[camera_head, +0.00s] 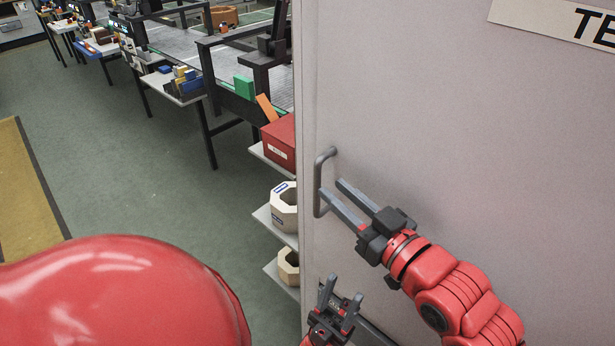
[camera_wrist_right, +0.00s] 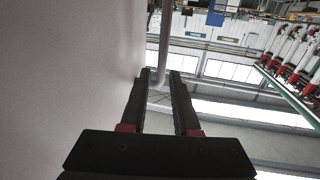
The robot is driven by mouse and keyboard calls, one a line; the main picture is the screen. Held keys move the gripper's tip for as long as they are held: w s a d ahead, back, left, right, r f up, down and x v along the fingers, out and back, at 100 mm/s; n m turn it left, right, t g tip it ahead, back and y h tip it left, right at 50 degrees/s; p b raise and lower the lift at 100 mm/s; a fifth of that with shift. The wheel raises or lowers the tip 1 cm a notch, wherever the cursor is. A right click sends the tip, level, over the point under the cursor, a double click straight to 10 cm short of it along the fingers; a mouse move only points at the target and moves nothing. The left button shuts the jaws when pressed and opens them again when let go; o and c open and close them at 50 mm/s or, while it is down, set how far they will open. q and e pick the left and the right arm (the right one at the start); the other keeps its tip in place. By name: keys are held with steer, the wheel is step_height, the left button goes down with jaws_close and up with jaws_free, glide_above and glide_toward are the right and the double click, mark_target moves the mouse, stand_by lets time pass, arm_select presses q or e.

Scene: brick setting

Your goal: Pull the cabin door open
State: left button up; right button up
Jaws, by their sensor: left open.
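The cabin door (camera_head: 430,110) is a large pale grey panel filling the right of the head view. It looks shut. Its grey bar handle (camera_head: 318,180) stands near the door's left edge. My right gripper (camera_head: 331,187) is open, with its fingertips at the handle. In the right wrist view the handle (camera_wrist_right: 163,45) runs down between the tips of the spread fingers; I cannot tell whether they touch it. My left gripper (camera_head: 341,291) is open and empty, low in front of the door, below the handle.
Left of the door edge, shelves hold a red box (camera_head: 280,143) and cream octagonal containers (camera_head: 284,207). Work tables with bricks (camera_head: 184,82) stand farther back. The green floor (camera_head: 130,170) at left is clear. A sign (camera_head: 560,20) is on the panel's upper right.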

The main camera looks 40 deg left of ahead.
mark_target(320, 178)
steer(key=p+x, duration=0.2)
steer(key=x, duration=0.5)
steer(key=shift+a+p, duration=0.4)
steer(key=shift+w+a, duration=0.2)
steer(key=shift+a, duration=0.4)
steer(key=shift+f, duration=0.1)
jaws_close()
stand_by(0.4)
